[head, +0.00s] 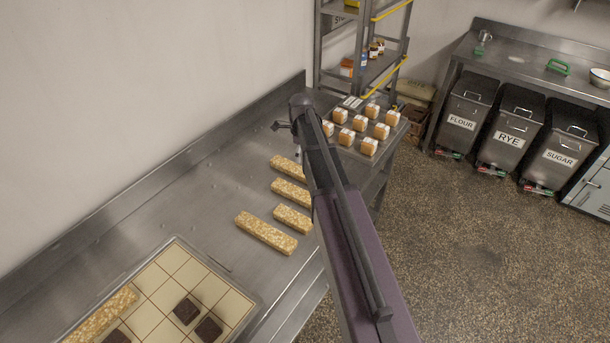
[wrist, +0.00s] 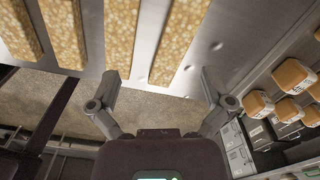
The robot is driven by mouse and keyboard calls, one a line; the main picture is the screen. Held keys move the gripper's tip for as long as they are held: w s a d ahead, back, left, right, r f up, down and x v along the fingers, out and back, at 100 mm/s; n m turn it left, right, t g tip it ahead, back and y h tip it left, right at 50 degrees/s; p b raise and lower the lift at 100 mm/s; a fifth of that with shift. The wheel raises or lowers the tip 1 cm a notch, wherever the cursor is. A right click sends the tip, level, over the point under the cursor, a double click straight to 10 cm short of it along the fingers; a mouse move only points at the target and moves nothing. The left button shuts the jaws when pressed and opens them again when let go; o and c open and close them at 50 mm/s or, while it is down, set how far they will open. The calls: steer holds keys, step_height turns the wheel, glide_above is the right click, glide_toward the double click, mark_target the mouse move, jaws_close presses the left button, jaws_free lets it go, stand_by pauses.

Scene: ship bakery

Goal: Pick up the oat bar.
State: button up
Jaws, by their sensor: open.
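Several golden, grainy oat bars lie apart on the steel counter in the head view, among them a front one (head: 265,233), two in the middle (head: 292,217) (head: 290,192) and a far one (head: 287,168) partly hidden by my arm. Another oat bar (head: 103,312) lies on the gridded board at lower left. My gripper (head: 280,126) shows only in part beyond the far bar. In the wrist view my gripper (wrist: 160,85) is open and empty. One oat bar (wrist: 180,40) ends between its fingertips in the picture, and another (wrist: 120,35) ends near the left finger.
The gridded board (head: 240,302) also holds dark square pieces (head: 187,311). Small topped cakes (head: 347,137) stand in rows at the counter's far end, near a shelf rack (head: 365,70). The wall (head: 120,100) bounds the counter's left side. Labelled bins (head: 508,140) stand across the open floor.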

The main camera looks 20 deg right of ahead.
steer(key=w+d+m, duration=0.1)
steer(key=m, duration=0.1)
steer(key=w+d+m, duration=0.1)
steer(key=w+m, duration=0.1)
steer(key=shift+d+r, duration=0.2)
steer(key=shift+d, duration=0.2)
steer(key=shift+f, duration=0.15)
step_height(320, 180, down, 8)
steer(key=b, duration=0.8)
steer(key=shift+f, duration=0.15)
stand_by(0.4)
steer(key=shift+a+f+b, duration=0.15)
steer(key=shift+f+b, duration=2.45)
steer(key=shift+b, duration=0.15)
steer(key=shift+c, duration=0.2)
steer(key=c, duration=1.2)
